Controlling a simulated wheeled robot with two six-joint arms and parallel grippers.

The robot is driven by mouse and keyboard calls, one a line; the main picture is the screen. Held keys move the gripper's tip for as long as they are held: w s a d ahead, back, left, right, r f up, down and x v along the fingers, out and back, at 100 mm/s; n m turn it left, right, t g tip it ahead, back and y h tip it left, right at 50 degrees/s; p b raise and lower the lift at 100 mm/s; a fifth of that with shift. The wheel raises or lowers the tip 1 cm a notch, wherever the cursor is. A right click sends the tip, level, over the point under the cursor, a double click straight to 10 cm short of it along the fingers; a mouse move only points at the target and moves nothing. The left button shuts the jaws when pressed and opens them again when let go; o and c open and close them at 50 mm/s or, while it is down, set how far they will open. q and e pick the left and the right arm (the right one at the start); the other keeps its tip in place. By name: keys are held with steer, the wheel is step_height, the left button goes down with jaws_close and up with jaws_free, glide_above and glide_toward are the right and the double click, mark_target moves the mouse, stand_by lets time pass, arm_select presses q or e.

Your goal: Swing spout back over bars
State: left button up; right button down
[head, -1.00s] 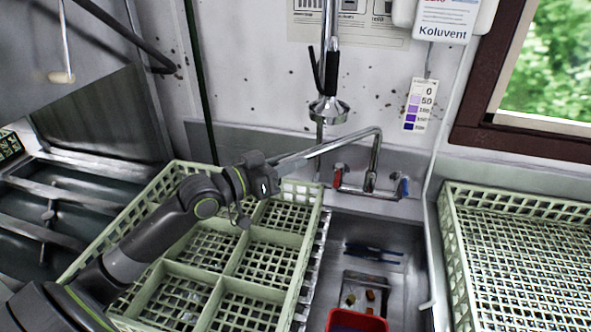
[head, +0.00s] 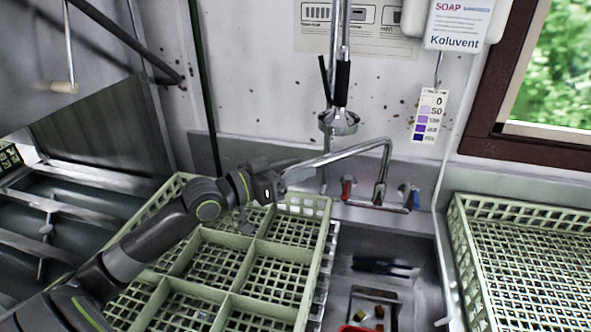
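The metal spout (head: 340,154) rises from the wall tap (head: 379,192) with red and blue handles, then slopes down to the left. Its end reaches over the far right part of a pale green divided rack (head: 262,249). My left gripper (head: 279,180) is at the spout's end, above the rack's far edge. Its fingers overlap the spout tip, and I cannot see whether they are closed on it. A narrow strip of pale bars (head: 324,275) shows along the rack's right side; the rack hides the rest. My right gripper is out of view.
A sink basin (head: 342,262) with dark utensils lies right of the bars. A red container edge (head: 356,329) shows at the bottom. A spray head (head: 338,122) hangs just behind the spout. Another green rack (head: 530,255) stands at right.

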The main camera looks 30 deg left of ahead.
arm_select(q)
steer(key=shift+s, duration=0.15)
steer(key=shift+s+a, duration=0.3)
steer(key=shift+s, duration=0.1)
steer(key=p+v, duration=0.8)
steer(key=v, duration=0.8)
steer(key=shift+s, duration=0.1)
stand_by(0.3)
